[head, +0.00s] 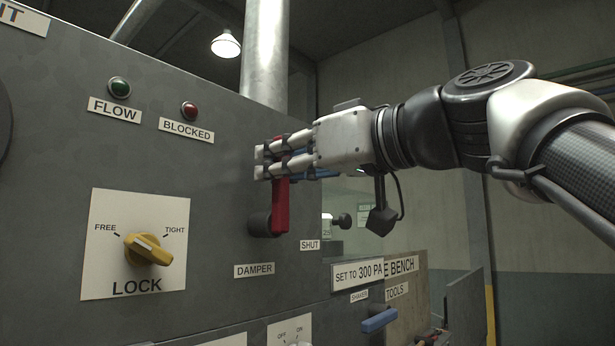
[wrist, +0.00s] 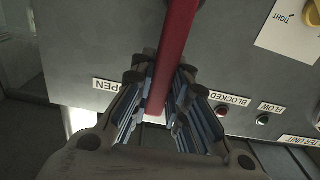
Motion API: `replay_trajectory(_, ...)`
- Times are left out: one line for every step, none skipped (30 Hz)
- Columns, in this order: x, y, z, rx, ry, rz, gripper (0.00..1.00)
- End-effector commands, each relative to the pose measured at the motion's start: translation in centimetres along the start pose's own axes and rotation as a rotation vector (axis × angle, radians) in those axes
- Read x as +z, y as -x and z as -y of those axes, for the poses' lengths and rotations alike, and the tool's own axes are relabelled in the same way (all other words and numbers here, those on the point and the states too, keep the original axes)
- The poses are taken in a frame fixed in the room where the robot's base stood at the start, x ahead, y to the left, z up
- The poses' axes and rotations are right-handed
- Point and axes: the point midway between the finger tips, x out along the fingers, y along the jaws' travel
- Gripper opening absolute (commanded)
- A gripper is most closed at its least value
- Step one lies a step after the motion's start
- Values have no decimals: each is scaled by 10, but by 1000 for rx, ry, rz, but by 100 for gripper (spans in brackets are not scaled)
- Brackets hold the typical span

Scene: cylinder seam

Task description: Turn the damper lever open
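The red damper lever (head: 281,207) stands nearly upright on its dark round hub (head: 261,224) on the grey panel, above the DAMPER label (head: 254,270). The SHUT label (head: 309,245) is right of its lower end. My gripper (head: 268,158) reaches in from the right and its fingers are at the lever's upper part. In the wrist view the lever (wrist: 178,38) runs between the fingers of my gripper (wrist: 161,80), which look closed in on both its sides. The OPEN label (wrist: 112,85) shows beside the gripper there; my gripper hides it in the head view.
A green FLOW lamp (head: 120,88) and a red BLOCKED lamp (head: 189,109) are on the panel's upper left. A yellow LOCK knob (head: 149,249) sits lower left, its grip pointing roughly sideways. A metal duct (head: 265,55) rises behind the panel. A bench with tools is at lower right.

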Motion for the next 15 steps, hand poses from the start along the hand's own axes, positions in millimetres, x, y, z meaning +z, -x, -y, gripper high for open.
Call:
replay_trajectory(0,0,0,0,6,1,18)
replay_trajectory(0,0,0,0,5,1,20)
replay_trajectory(0,0,0,0,5,1,23)
replay_trajectory(0,0,0,0,4,1,25)
replay_trajectory(0,0,0,0,4,1,27)
replay_trajectory(0,0,0,0,4,0,29)
replay_trajectory(0,0,0,0,3,0,31)
replay_trajectory(0,0,0,0,3,0,33)
replay_trajectory(0,0,0,0,3,0,36)
replay_trajectory(0,0,0,0,3,0,37)
replay_trajectory(0,0,0,0,2,0,37)
replay_trajectory(0,0,0,0,2,0,37)
replay_trajectory(0,0,0,0,2,0,37)
replay_trajectory(0,0,0,0,2,0,37)
replay_trajectory(0,0,0,0,2,0,37)
